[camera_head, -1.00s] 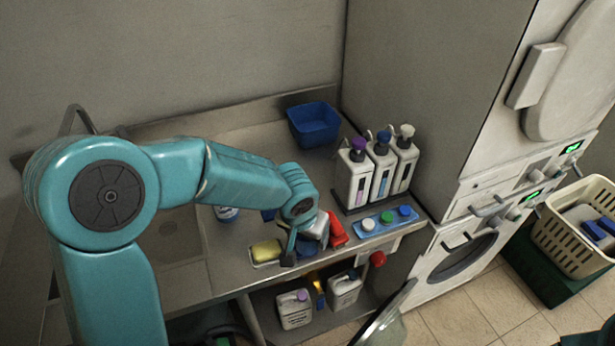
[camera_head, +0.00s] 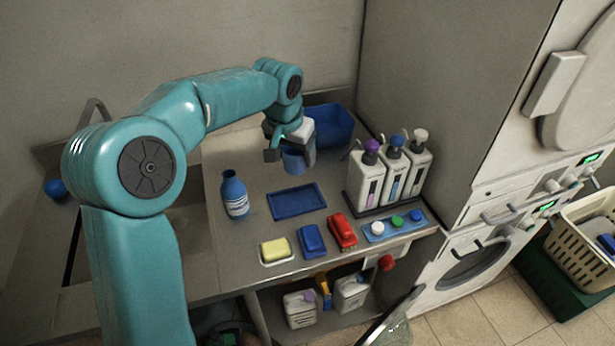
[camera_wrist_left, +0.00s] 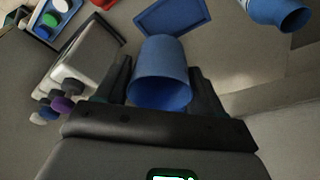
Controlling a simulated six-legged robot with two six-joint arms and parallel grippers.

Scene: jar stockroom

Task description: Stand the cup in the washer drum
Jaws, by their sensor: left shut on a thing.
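A blue cup (camera_head: 293,160) is in the jaws of my left gripper (camera_head: 284,154), above the back part of the counter. In the left wrist view the cup (camera_wrist_left: 161,72) sits between the two dark fingers (camera_wrist_left: 160,88), its open rim facing the camera. The fingers are shut on its sides. The washer (camera_head: 440,285) stands at the right with a dark round drum opening (camera_head: 475,264). Its round door (camera_head: 392,318) appears swung open at the bottom edge. The inside of the drum cannot be made out. My right gripper is not in view.
The counter holds a blue tray (camera_head: 297,202), blue bottle (camera_head: 234,196), yellow sponge (camera_head: 275,249), blue brush (camera_head: 312,240), red object (camera_head: 342,231) and pump bottles (camera_head: 371,175). A blue basin (camera_head: 330,124) is behind. A laundry basket (camera_head: 580,245) stands right of the washer.

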